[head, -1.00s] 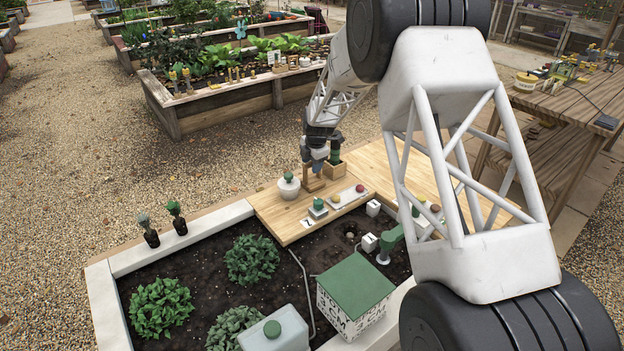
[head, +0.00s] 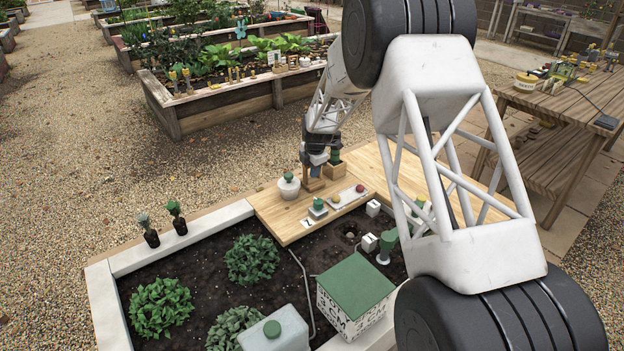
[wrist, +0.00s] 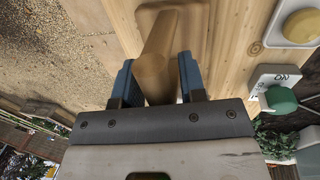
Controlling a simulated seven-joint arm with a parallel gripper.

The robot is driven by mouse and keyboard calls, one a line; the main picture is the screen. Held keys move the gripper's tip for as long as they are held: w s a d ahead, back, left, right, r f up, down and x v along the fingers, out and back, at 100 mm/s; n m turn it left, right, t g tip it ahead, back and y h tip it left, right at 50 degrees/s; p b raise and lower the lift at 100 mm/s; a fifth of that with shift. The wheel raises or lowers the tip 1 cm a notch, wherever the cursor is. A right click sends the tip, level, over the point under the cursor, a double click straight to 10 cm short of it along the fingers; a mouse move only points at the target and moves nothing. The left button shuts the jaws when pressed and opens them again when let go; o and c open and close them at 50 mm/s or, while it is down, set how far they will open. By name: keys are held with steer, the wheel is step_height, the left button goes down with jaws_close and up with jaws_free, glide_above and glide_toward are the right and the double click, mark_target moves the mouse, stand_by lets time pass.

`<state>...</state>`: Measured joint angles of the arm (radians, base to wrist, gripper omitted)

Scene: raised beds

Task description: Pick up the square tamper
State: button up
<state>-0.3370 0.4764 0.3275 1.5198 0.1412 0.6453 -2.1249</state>
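The square tamper (head: 312,185) is wooden, with a flat base and an upright handle. It stands on the light wooden board at the bed's far edge. My gripper (head: 316,171) is over it, pointing down, and hides most of its handle. In the wrist view the tamper's round handle (wrist: 163,45) rises between the two blue fingers of my gripper (wrist: 158,80). The fingers are apart, one on each side of the handle, with a narrow gap showing. The tamper's base is partly hidden behind the handle in that view.
A white pot with a green knob (head: 289,186) stands close left of the tamper. A wooden box with a green-topped item (head: 335,170) is close behind right.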

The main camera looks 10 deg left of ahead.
jaws_close()
steer(key=shift+r, duration=5)
